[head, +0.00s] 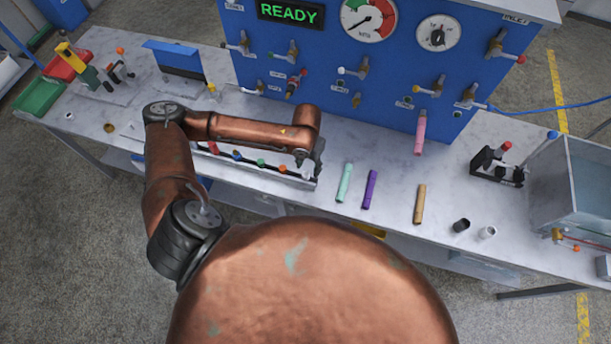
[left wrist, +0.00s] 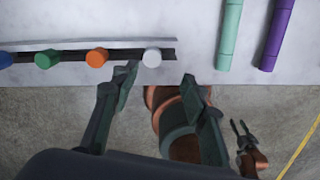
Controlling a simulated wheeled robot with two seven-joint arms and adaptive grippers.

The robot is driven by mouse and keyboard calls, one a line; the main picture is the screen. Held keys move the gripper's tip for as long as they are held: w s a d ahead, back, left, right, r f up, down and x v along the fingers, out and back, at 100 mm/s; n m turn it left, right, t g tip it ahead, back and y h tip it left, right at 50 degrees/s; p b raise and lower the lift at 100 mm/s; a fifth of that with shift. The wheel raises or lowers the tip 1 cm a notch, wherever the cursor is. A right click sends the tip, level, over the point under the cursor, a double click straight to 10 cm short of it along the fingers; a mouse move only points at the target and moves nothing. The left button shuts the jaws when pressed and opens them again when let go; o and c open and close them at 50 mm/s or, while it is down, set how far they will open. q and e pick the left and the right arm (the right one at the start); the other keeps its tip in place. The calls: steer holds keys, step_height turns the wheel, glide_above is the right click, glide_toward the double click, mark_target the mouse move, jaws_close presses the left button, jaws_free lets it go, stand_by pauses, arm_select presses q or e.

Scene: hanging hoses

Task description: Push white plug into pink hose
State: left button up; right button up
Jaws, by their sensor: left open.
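The white plug (left wrist: 152,57) is at the right end of a row of coloured plugs in a dark-slotted rack (head: 262,168). My left gripper (head: 309,166) is open at that end of the rack. In the left wrist view its fingertips (left wrist: 160,73) are apart, with the white plug showing between and just beyond them; contact cannot be told. The pink hose (head: 420,133) hangs from a fitting on the blue panel, its lower end free above the table. My right gripper (left wrist: 242,130) shows small in the left wrist view, fingers apart and empty.
Blue (left wrist: 5,59), green (left wrist: 45,59) and orange (left wrist: 97,58) plugs share the rack. Mint (head: 344,183), purple (head: 370,190) and tan (head: 420,204) tubes lie to the right. A black valve block (head: 497,170) and clear tank (head: 570,180) stand farther right.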

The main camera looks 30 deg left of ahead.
mark_target(305, 175)
arm_select(q)
steer(key=shift+a+r+m, duration=0.15)
steer(key=shift+a+m, duration=0.15)
steer(key=shift+a, duration=0.2)
steer(key=shift+a+f, duration=0.1)
steer(key=shift+f, duration=0.15)
steer(key=shift+f+p, duration=0.45)
steer(key=shift+f, duration=3.1)
steer(key=shift+c, duration=0.7)
steer(key=c, duration=1)
